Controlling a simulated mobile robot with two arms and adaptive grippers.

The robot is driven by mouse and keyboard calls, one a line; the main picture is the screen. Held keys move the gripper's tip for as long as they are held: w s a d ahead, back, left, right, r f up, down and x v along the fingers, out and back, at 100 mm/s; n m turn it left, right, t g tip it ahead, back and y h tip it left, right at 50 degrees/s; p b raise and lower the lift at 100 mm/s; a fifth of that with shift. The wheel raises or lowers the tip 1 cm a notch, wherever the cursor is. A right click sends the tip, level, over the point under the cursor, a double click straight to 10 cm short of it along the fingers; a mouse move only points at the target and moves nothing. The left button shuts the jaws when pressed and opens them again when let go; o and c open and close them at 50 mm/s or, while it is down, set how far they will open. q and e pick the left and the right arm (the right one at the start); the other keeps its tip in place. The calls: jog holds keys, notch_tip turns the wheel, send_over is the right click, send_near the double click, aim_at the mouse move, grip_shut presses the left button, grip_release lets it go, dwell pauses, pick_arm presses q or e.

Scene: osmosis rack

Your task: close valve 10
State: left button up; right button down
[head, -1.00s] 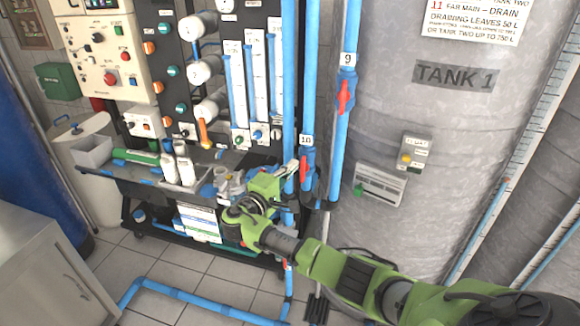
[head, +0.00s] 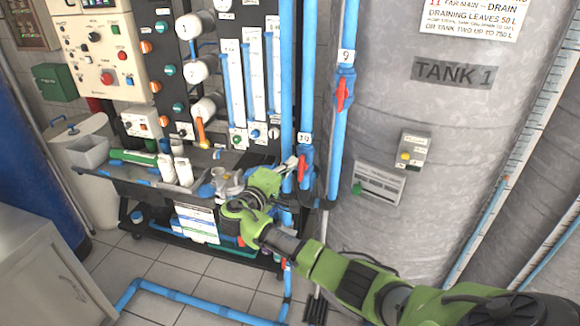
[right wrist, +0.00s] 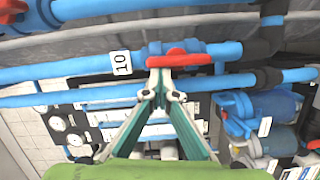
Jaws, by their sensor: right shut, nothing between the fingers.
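Valve 10 is on a blue pipe beside the tank, under its "10" label (head: 304,138). Its red handle (head: 302,168) lies along the pipe. In the right wrist view the red handle (right wrist: 182,60) is in front of the fingers and runs along the blue pipe, right of the "10" label (right wrist: 121,63). My right gripper (head: 291,163) is at the left side of the handle. In the right wrist view its fingertips (right wrist: 162,93) are together and empty, close to the handle's left end; I cannot tell whether they touch it. My left gripper is not in view.
Valve 9 (head: 343,94) with a red handle is on the neighbouring pipe, up and to the right. Tank 1 (head: 420,120) stands behind on the right. A bench with bottles (head: 183,170) and the rack panel are left. Pipes run close around my gripper.

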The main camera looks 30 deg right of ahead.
aim_at(304, 167)
jog(key=shift+s+f, duration=0.1)
jog(key=m+b, duration=0.2)
jog(key=s+d+m+y+b, duration=0.1)
jog(key=m+b, duration=0.2)
jog(key=s+m+y+b, duration=0.1)
jog(key=m+b, duration=0.1)
jog(key=shift+d+m, duration=0.4)
jog(key=m+b, duration=0.1)
jog(key=s+m+t+y+b, duration=0.1)
jog(key=b, duration=0.1)
jog(key=shift+d+m, duration=0.35)
jog(key=shift+m, duration=0.05)
jog(key=shift+s+d+m+t+y+b, duration=0.15)
jog(key=shift+m+t+y+b, duration=0.1)
jog(key=shift+m+b, duration=0.4)
jog(key=shift+s+d+m+t+y+b, duration=0.2)
jog(key=shift+m+b, duration=0.25)
jog(key=shift+m, duration=0.4)
